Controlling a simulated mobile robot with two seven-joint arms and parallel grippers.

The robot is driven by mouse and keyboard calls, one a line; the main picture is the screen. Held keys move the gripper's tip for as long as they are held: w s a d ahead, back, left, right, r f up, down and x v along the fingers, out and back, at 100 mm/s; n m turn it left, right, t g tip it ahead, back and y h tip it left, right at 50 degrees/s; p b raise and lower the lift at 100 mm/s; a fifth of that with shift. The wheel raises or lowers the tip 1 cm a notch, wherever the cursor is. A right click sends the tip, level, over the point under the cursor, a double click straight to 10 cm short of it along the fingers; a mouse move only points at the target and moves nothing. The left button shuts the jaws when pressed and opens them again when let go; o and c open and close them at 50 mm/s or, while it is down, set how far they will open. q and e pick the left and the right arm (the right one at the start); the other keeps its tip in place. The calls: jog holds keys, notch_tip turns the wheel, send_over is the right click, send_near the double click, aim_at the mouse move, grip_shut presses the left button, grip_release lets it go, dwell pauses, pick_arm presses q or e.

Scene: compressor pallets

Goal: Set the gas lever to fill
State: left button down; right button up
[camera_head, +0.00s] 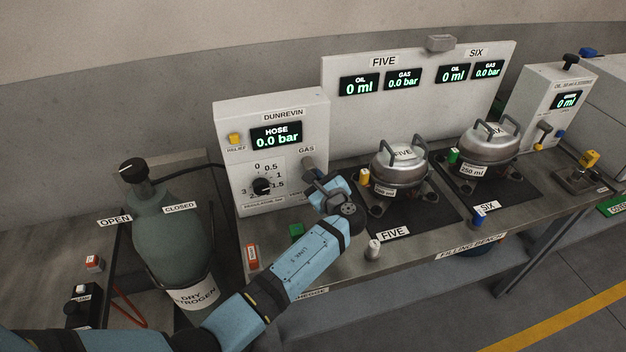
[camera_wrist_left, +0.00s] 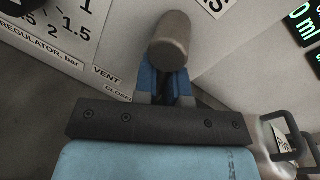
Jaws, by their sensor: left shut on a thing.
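The gas lever (camera_head: 308,164) is a grey-brown cylindrical handle at the lower right of the white DUNREVIN panel (camera_head: 225,125), under the GAS label. In the left wrist view the lever's rounded end (camera_wrist_left: 172,36) sticks out between and beyond my blue fingers. My left gripper (camera_head: 318,181) is shut on the lever, and its fingers (camera_wrist_left: 167,80) also show in the left wrist view. Labels VENT and CLOSED show left of the fingers there; a fill label is not readable. The hose display (camera_head: 276,136) reads 0.0 bar. My right gripper is not in view.
The regulator knob (camera_head: 261,186) is left of the lever, and a yellow relief button (camera_head: 235,139) is above it. A compressor marked FIVE (camera_head: 400,170) stands close on the right, with SIX (camera_head: 487,146) beyond. A green nitrogen cylinder (camera_head: 165,230) stands at left.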

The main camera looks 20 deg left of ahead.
pick_arm(q)
jog(key=shift+w+d+r+n+h+b, duration=0.15)
jog(key=shift+d+r+n+b, duration=0.05)
jog(key=shift+n, duration=0.55)
jog(key=shift+w+d+r+n+h+b, duration=0.15)
jog(key=shift+n+b, duration=0.05)
jog(key=shift+n, duration=0.55)
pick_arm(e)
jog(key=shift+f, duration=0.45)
pick_arm(q)
jog(key=c, duration=1.2)
grip_release()
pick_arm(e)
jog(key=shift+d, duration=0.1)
